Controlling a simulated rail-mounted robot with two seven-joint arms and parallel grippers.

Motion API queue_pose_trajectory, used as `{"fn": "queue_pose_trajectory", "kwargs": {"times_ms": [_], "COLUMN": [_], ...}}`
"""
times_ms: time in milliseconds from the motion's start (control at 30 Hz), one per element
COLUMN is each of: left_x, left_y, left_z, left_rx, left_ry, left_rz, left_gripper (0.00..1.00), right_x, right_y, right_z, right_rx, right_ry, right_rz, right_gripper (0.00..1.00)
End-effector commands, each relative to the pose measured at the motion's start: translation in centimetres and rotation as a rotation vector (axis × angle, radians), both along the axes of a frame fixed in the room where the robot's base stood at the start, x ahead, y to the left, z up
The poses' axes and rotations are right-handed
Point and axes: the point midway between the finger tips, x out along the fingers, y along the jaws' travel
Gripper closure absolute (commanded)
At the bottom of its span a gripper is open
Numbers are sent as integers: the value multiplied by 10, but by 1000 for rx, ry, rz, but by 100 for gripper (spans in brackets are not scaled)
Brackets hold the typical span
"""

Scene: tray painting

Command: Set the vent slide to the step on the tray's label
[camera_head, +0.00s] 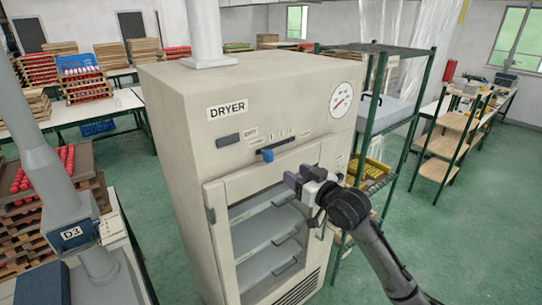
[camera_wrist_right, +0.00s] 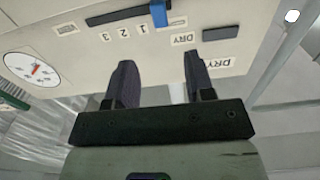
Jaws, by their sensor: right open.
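The vent slide's blue knob (camera_head: 268,155) sits on a dark slot high on the dryer's front (camera_head: 185,150). Small plates reading 1, 2 and 3 are above the slot. In the right wrist view, upside down, the blue knob (camera_wrist_right: 158,13) is between the 1 plate (camera_wrist_right: 143,27) and an unreadable plate (camera_wrist_right: 178,21). My right gripper (camera_head: 299,178) is open and empty, below and right of the knob, apart from it. Its two fingers (camera_wrist_right: 158,62) are spread. A plate reading D3 (camera_head: 72,234) is on a grey post-like part at the left. My left gripper is out of view.
A round gauge (camera_head: 341,99) is at the dryer's upper right. Its glazed door (camera_head: 215,225) shows shelves below the slot. A green-framed rack (camera_head: 372,90) stands right of the dryer. Trays of red pieces (camera_head: 45,175) are stacked at the left. Green floor is open at the right.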

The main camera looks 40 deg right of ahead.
Motion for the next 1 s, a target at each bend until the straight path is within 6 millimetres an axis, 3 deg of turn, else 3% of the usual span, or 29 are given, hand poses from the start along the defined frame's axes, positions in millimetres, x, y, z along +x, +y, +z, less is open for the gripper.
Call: {"fn": "queue_pose_trajectory", "kwargs": {"times_ms": [400, 600, 1000], "left_x": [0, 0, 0], "left_y": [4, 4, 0], "left_z": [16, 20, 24], "left_rx": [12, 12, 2], "left_ry": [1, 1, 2], "left_rz": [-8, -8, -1], "left_gripper": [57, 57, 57], "right_x": [76, 104, 128], "right_y": [-1, -1, -1], "right_z": [2, 1, -1], "right_rx": [0, -1, -2], "right_ry": [4, 4, 3], "right_rz": [-1, -1, 0], "right_gripper": [51, 51, 51]}}
